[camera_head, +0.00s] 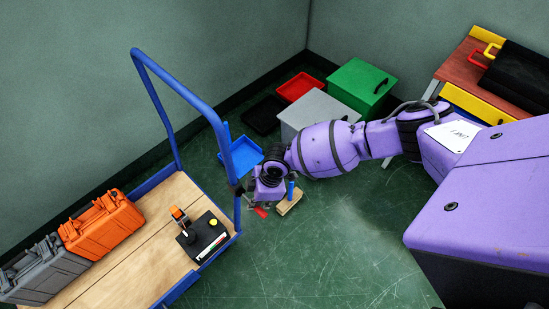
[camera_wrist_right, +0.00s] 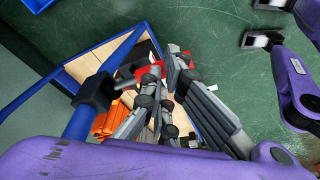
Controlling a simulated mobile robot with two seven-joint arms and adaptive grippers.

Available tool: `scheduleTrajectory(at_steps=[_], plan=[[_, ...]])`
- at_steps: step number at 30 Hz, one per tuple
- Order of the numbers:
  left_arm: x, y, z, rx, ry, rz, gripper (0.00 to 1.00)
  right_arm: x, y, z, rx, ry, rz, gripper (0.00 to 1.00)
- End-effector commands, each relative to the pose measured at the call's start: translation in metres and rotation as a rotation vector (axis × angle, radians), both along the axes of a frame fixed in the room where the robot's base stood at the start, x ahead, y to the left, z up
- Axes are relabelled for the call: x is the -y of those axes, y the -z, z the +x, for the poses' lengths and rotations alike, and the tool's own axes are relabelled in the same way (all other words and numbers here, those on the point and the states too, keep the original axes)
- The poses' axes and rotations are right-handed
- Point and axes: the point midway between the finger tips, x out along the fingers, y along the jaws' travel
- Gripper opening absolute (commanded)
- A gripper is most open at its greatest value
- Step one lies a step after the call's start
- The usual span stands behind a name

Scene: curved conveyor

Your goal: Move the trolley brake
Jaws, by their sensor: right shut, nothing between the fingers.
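The trolley (camera_head: 140,240) has a wooden deck and a blue frame, with a tall blue handle (camera_head: 190,100). A small red piece (camera_head: 261,212) low beside the trolley's right edge looks like the brake; red also shows behind my fingers in the wrist view (camera_wrist_right: 148,55). My right gripper (camera_head: 263,199) is down beside the foot of the handle, close to the red piece. In the wrist view its grey fingers (camera_wrist_right: 172,70) are shut and empty. They partly cover the red piece, so I cannot tell whether they touch it.
An orange case (camera_head: 102,225), a grey case (camera_head: 40,272) and a black box (camera_head: 204,238) sit on the deck. A blue tray (camera_head: 240,155), grey box (camera_head: 315,110) and green box (camera_head: 360,85) stand behind my right arm. Floor in front is clear.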

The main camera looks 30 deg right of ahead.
Motion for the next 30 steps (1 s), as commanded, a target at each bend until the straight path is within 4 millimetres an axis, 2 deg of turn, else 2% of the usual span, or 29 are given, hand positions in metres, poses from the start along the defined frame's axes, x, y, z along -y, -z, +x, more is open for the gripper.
scheduleTrajectory(at_steps=[5, 12, 21, 26, 30], plan=[[0.0, -0.001, -0.001, -0.001, 0.0, 0.0, 0.4, -0.001, -0.004, 0.005, 0.009, -0.002, 0.0, 0.0], [0.001, -0.006, 0.009, 0.017, 0.002, -0.001, 0.4, 0.001, -0.005, 0.005, 0.009, -0.001, 0.0, 0.0], [0.002, -0.017, 0.022, 0.044, 0.006, -0.003, 0.4, 0.029, -0.015, -0.003, 0.007, 0.001, 0.0, 0.0], [0.002, -0.016, 0.02, 0.041, 0.004, -0.002, 0.4, 0.028, -0.014, -0.004, 0.007, -0.001, 0.0, 0.0], [0.0, -0.012, 0.01, 0.02, 0.004, 0.0, 0.4, 0.029, -0.015, -0.004, 0.007, 0.0, 0.0, 0.0]])
